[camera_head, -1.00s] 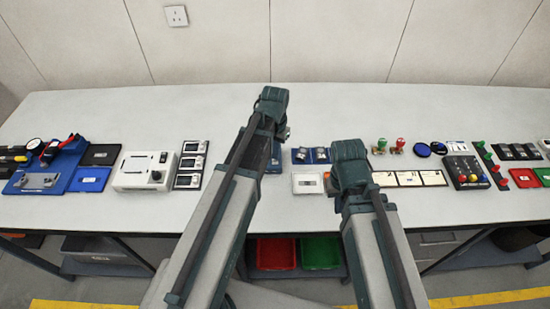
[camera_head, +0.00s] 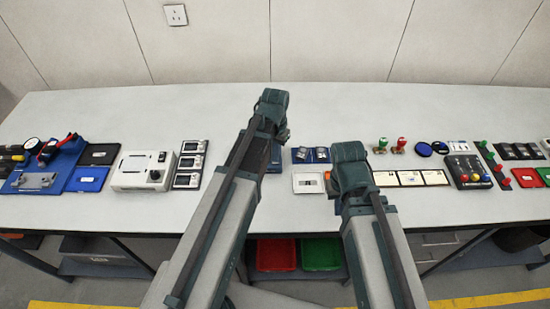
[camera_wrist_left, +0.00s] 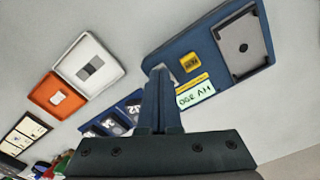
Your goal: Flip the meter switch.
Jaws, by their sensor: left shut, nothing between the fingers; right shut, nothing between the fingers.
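A white box with a dark knob and a small window (camera_head: 142,171) stands on the table left of my arms; it looks like a meter, but I cannot make out its switch. My left gripper (camera_head: 281,133) is mostly hidden behind its own wrist in the head view.
Three small meter-like units (camera_head: 188,164) stand right of the white box. A blue tray (camera_head: 87,179) and black tray (camera_head: 100,154) lie left of it. Stamps (camera_head: 399,145), cards (camera_head: 410,178) and a knob box (camera_head: 467,171) lie to the right. The table's back strip is clear.

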